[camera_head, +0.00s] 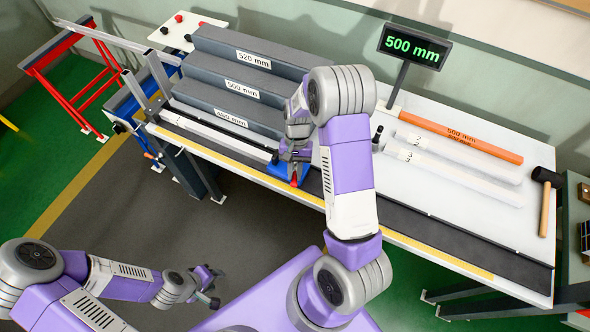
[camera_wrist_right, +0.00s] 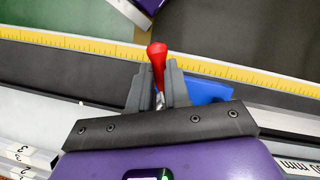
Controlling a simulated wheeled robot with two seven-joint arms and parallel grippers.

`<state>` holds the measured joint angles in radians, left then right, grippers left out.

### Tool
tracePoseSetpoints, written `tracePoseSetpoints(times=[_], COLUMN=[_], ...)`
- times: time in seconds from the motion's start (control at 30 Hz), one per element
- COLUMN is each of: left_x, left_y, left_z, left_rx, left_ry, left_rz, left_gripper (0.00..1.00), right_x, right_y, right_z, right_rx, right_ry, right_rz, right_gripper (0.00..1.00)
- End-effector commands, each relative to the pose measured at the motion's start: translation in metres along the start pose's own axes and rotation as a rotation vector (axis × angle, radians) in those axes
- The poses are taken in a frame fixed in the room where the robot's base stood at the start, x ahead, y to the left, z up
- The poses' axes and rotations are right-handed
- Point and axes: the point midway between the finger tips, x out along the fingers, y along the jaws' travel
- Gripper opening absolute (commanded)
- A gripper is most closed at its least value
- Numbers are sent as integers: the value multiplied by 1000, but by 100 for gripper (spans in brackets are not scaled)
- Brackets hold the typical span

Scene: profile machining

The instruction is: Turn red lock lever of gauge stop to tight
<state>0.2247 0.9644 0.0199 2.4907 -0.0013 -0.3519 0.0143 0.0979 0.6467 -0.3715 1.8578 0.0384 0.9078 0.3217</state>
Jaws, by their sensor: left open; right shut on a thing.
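The blue gauge stop (camera_head: 284,168) sits on the dark rail near the table's front edge, partly hidden under my right gripper (camera_head: 293,157). Its red lock lever (camera_head: 294,181) shows just below the fingers. In the right wrist view the red lever (camera_wrist_right: 157,56) stands between the two fingers of my right gripper (camera_wrist_right: 158,80), which is shut on it. A part of the blue stop (camera_wrist_right: 205,90) shows to the right of the fingers. My left gripper (camera_head: 209,286) is open and empty, low in front of the table, well away from the stop.
A yellow scale (camera_wrist_right: 230,71) runs along the rail. Grey stepped blocks (camera_head: 240,75) stand at the back left. A display (camera_head: 414,46) reads 500 mm. An orange bar (camera_head: 460,137), white bars and a mallet (camera_head: 545,190) lie at the right. The floor by my left gripper is clear.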

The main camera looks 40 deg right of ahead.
Motion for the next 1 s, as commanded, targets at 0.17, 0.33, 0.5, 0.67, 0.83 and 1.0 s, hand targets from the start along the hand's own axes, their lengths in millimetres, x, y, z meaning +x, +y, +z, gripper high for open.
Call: tracePoseSetpoints(times=[0.17,0.33,0.5,0.67,0.83,1.0], left_x=[-2,-3,-3,-3,-3,-3], left_y=[1,1,1,1,1,1], left_z=[0,0,0,0,0,0], left_rx=[0,0,0,0,0,0], left_ry=[0,0,0,0,0,0], left_rz=[0,0,0,0,0,0], left_gripper=[43,43,43,43,43,43], right_x=[-3,-3,-3,-4,-4,-4], right_y=[-7,-12,-15,-16,-17,-17], right_z=[-2,-2,-3,-4,-4,-4], right_rx=[133,230,296,327,342,346], right_ry=[5,5,6,6,6,6], right_rz=[-56,-97,-124,-138,-144,-146], right_gripper=[0,0,0,0,0,0])
